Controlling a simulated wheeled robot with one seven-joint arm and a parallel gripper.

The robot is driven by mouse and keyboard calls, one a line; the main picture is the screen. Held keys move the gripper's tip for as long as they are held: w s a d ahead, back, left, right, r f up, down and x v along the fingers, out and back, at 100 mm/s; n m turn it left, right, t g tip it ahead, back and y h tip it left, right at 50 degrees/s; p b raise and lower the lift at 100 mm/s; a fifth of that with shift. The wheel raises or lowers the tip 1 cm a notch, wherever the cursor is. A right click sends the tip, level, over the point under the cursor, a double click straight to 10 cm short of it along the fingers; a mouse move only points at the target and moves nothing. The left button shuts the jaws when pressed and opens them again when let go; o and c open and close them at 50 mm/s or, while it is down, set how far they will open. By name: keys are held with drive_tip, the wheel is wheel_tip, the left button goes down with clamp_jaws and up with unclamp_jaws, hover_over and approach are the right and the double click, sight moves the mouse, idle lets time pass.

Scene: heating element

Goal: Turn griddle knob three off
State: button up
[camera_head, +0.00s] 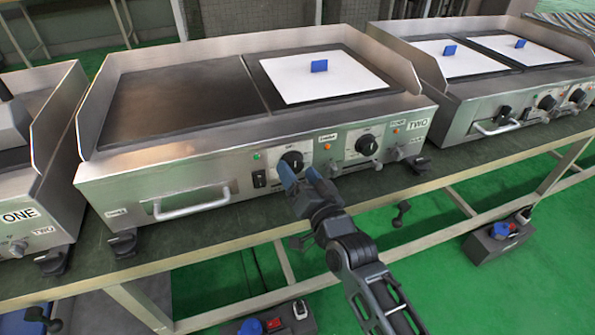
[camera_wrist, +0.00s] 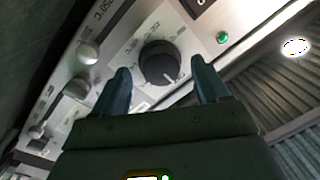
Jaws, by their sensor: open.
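A round black knob (camera_head: 293,160) is on the left of the middle griddle's front panel. I cannot read a number on it. In the wrist view, a black knob (camera_wrist: 160,62) with a white pointer mark sits ahead of my fingertips, the mark toward its lower right edge. My gripper (camera_head: 300,175) is open just in front of the left knob, its blue fingers partly covering the panel there. In the wrist view my gripper (camera_wrist: 163,82) has one finger on each side of the knob; I cannot tell if either touches. A second black knob (camera_head: 367,145) is to the right.
A green lamp (camera_wrist: 223,37) is near the knob. A metal handle (camera_head: 190,205) sticks out at the griddle's left front. A white sheet with a blue grip (camera_head: 319,66) lies on its right plate. Other griddles stand either side.

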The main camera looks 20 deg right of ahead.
drive_tip(key=s, duration=0.6)
drive_tip(key=shift+s+d, duration=0.25)
drive_tip(key=shift+f, duration=0.1)
drive_tip(key=s+d+r+n+g+h+p, duration=0.1)
drive_tip(key=s+d+p, duration=0.15)
drive_tip(key=s, duration=0.95)
drive_tip(key=s+d+r+n+g+p, duration=0.1)
drive_tip(key=s+r+n+p, duration=0.15)
drive_tip(key=s, duration=0.85)
drive_tip(key=s+r+n+p, duration=0.1)
drive_tip(key=s+r+p, duration=0.1)
drive_tip(key=s+r, duration=0.4)
drive_tip(key=s+r+n+g+p, duration=0.1)
drive_tip(key=s+r+p, duration=0.2)
drive_tip(key=s+r, duration=0.3)
drive_tip(key=s, duration=0.5)
drive_tip(key=shift+s+d+r+h, duration=0.2)
drive_tip(key=shift+r+h, duration=0.1)
drive_tip(key=shift+r, duration=0.1)
